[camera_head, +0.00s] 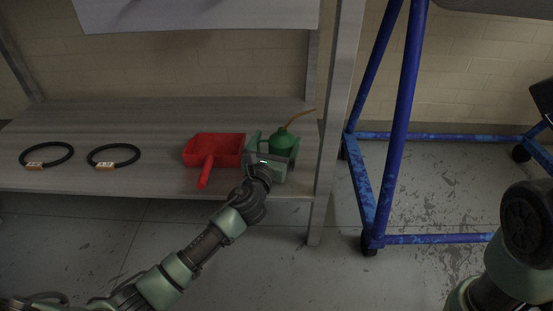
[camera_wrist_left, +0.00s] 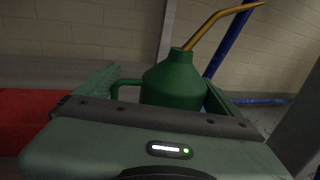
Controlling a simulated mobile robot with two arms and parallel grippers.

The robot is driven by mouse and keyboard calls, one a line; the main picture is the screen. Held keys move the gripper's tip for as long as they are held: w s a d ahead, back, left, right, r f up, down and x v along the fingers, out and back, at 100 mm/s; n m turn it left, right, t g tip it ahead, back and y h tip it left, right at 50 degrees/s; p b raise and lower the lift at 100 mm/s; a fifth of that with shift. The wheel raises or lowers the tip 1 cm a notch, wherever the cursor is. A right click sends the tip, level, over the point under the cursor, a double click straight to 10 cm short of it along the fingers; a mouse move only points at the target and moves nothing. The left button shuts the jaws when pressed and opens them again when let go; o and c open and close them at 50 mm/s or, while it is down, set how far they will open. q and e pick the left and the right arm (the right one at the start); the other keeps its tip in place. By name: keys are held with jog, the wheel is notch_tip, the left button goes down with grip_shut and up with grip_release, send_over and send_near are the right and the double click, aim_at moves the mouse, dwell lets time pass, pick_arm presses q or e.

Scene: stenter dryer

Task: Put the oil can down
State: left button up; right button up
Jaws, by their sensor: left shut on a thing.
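The oil can (camera_head: 282,140) is green with a thin, bent brass-coloured spout and stands upright at the right end of the grey shelf (camera_head: 120,184). My left gripper (camera_head: 276,150) reaches in from the left and is shut on the oil can, with a finger on each side of its body. In the left wrist view the can (camera_wrist_left: 174,82) shows between the fingers, its handle to the left and its spout rising to the right. The gripper body hides the can's base, so I cannot tell whether it touches the shelf. My right gripper does not show.
A red dustpan (camera_head: 214,150) lies just left of the can. Two black rings with tan tags, a left one (camera_head: 46,155) and a right one (camera_head: 113,155), lie further left. A grey post (camera_head: 336,110) stands close right, before a blue wheeled frame (camera_head: 399,130).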

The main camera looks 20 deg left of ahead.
pick_arm(q)
jog(key=shift+f, duration=0.3)
notch_tip(320, 180, down, 3)
jog(key=b, duration=0.3)
jog(key=shift+r, duration=0.15)
